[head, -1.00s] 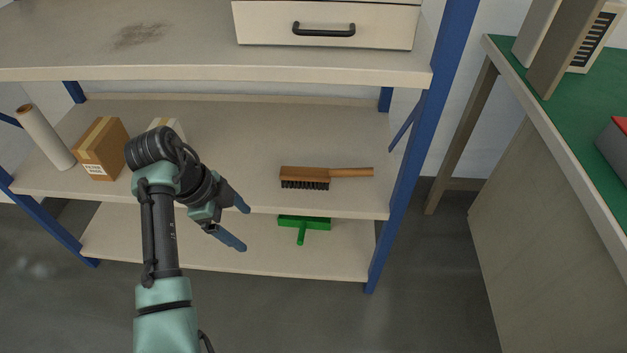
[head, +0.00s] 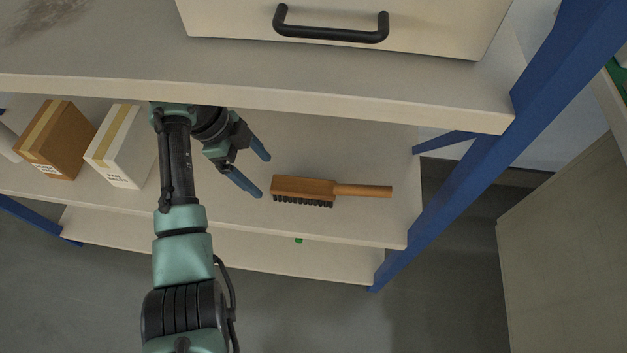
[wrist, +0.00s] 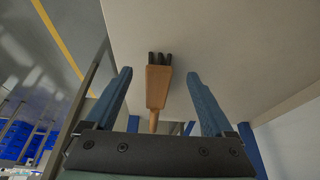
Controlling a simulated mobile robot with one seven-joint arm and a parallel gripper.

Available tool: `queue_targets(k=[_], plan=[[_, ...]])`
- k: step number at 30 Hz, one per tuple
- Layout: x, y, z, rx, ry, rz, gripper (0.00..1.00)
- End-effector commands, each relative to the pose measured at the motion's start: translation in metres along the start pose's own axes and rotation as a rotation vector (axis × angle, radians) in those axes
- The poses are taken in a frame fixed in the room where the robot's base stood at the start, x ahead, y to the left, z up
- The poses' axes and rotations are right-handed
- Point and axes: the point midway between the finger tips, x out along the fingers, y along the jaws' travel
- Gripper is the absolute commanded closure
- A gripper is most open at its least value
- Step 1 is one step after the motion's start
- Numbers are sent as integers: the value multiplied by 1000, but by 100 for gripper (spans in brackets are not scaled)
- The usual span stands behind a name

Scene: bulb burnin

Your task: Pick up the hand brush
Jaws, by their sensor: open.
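The hand brush (head: 304,187) has a brown wooden block, dark bristles and a lighter handle. It lies on the middle shelf (head: 360,222), with its handle pointing right in the head view. My gripper (head: 266,175) is open and empty, just left of the brush's block end, its two blue fingers pointing toward it. In the wrist view the brush (wrist: 158,86) shows between and beyond the fingertips of my gripper (wrist: 158,78). The fingers do not visibly touch it.
The upper shelf board (head: 300,98), with a drawer (head: 340,25) on it, overhangs my arm. A white box (head: 122,150) and a brown carton (head: 57,140) stand left of my arm. A blue post (head: 480,150) bounds the right. A bit of green (head: 298,240) shows on the lower shelf.

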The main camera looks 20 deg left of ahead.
Motion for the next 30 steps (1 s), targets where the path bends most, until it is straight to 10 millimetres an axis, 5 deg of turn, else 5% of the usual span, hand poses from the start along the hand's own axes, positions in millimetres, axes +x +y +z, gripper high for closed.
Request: queue_targets(k=[12,19,30], plan=[[32,0,-74,3,0,1,12],[40,0,-80,0,0,1,12],[85,0,-80,0,-1,1,12]])
